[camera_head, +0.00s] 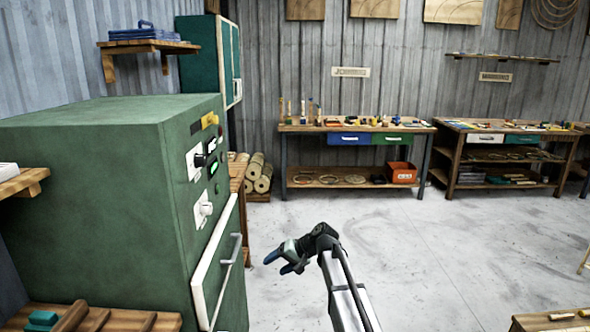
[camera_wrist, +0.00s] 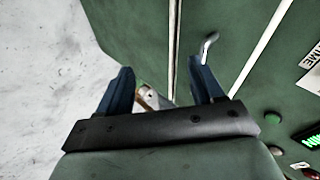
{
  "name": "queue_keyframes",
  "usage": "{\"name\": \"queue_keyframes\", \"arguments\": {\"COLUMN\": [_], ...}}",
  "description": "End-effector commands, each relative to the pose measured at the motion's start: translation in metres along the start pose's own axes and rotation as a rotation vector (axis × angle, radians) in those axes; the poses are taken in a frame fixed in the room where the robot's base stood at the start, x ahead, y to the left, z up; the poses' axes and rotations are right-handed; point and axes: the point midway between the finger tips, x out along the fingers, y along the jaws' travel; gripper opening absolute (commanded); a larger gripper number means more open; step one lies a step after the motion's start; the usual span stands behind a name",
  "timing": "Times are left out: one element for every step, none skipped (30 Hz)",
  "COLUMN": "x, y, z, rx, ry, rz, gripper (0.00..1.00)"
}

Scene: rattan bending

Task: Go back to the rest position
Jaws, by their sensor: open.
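My gripper (camera_head: 281,262) is in the lower middle of the head view, to the right of the green machine (camera_head: 92,200). It has dark blue fingers, points left and is apart from the machine's front. In the wrist view my gripper (camera_wrist: 162,88) is open, with nothing held between its two fingers. Past the right finger a metal handle (camera_wrist: 209,44) shows on the green machine front. The machine's front has a white-edged door (camera_head: 214,268) with a grey handle (camera_head: 236,249). Whether the door is fully closed is hard to tell.
A workbench (camera_head: 353,129) with drawers and tools stands at the back, with a second bench (camera_head: 500,128) to its right. Rolled bundles (camera_head: 259,174) lie by the back wall. A wooden surface (camera_head: 560,322) is at the lower right. The grey floor (camera_head: 440,260) around my arm is clear.

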Motion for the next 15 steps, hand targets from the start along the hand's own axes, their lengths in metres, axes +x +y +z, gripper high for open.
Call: {"name": "queue_keyframes", "arguments": {"x": [0.008, 0.012, 0.017, 0.021, 0.025, 0.029, 0.031, 0.034, 0.037, 0.039, 0.04, 0.042, 0.044, 0.045, 0.046], "y": [0.026, 0.041, 0.061, 0.075, 0.089, 0.107, 0.119, 0.132, 0.147, 0.159, 0.17, 0.184, 0.195, 0.204, 0.217], "z": [0.024, 0.034, 0.047, 0.058, 0.068, 0.082, 0.092, 0.103, 0.117, 0.127, 0.138, 0.151, 0.162, 0.173, 0.187], "rx": [0.007, 0.01, 0.013, 0.016, 0.018, 0.021, 0.023, 0.026, 0.028, 0.03, 0.032, 0.034, 0.036, 0.037, 0.04], "ry": [-0.012, -0.019, -0.03, -0.039, -0.048, -0.061, -0.07, -0.081, -0.094, -0.105, -0.116, -0.132, -0.144, -0.156, -0.174], "rz": [0.064, 0.102, 0.151, 0.186, 0.218, 0.259, 0.289, 0.318, 0.353, 0.379, 0.405, 0.436, 0.458, 0.48, 0.507], "gripper": [0.67, 0.67, 0.67, 0.67, 0.67, 0.67, 0.67, 0.67, 0.67, 0.67, 0.67, 0.67, 0.67, 0.67, 0.67]}}
